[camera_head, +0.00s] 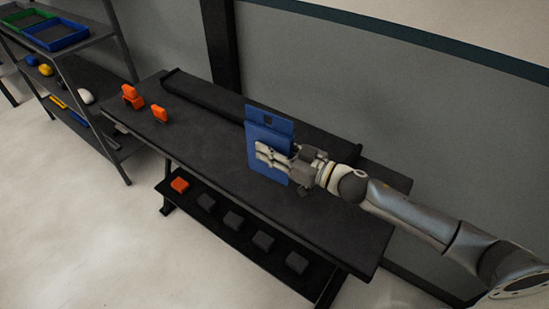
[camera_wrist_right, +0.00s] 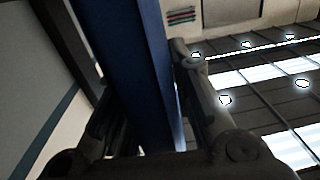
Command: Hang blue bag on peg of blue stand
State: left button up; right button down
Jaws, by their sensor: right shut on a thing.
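The blue bag (camera_head: 268,137) is a flat, upright blue panel with a small dark square mark or hole near its top edge. It stands out in front of the dark table, at the middle of the head view. My right gripper (camera_head: 262,152) is shut on it, with its pale fingers across the bag's face. In the right wrist view the bag (camera_wrist_right: 135,70) is a dark blue band running between the fingers. I cannot tell whether its lower edge touches the table. No blue stand or peg can be made out. My left gripper is not in view.
The dark table (camera_head: 215,135) has orange blocks (camera_head: 159,113) at its left end and a long black bar (camera_head: 205,92) along the back. Its lower shelf holds an orange block (camera_head: 180,185) and several dark blocks. A rack (camera_head: 75,60) with trays stands left.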

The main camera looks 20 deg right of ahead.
notch_tip(320, 180, down, 6)
jog(key=w+d, duration=0.1)
jog(key=w, duration=0.1)
jog(key=shift+d+r+p, duration=0.2)
jog(key=shift+d+p, duration=0.1)
jog(key=shift+d, duration=0.1)
jog(key=shift+f, duration=0.3)
jog(key=c, duration=1.3)
grip_release()
jog(key=shift+s, duration=0.1)
